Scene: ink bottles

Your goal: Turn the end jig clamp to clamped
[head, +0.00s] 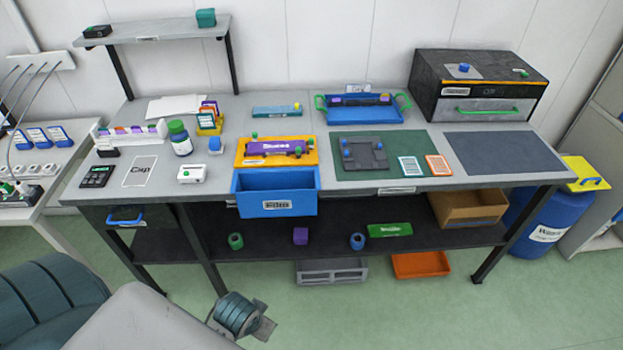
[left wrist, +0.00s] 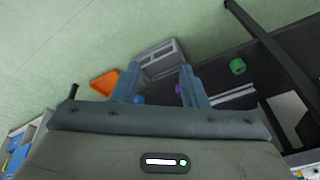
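A dark grey jig (head: 365,155) with blue knobs sits on the green mat (head: 435,146) at the middle right of the bench. Which part of it is the end clamp, and its position, are too small to tell. An orange fixture (head: 308,157) holding a purple piece (head: 270,147), with green knobs, stands left of the mat. In the left wrist view my left gripper (left wrist: 157,82) is open and empty, its two fingers apart over the floor. In the head view my left arm is low at the left, in front of the bench and well away from the jig. My right gripper is not in view.
A blue drawer (head: 277,205) juts from the bench front below the orange fixture. A blue tray (head: 365,115) with green handles stands behind the jig; a black cabinet (head: 425,80) is at the back right. The dark mat (head: 505,153) at right is clear.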

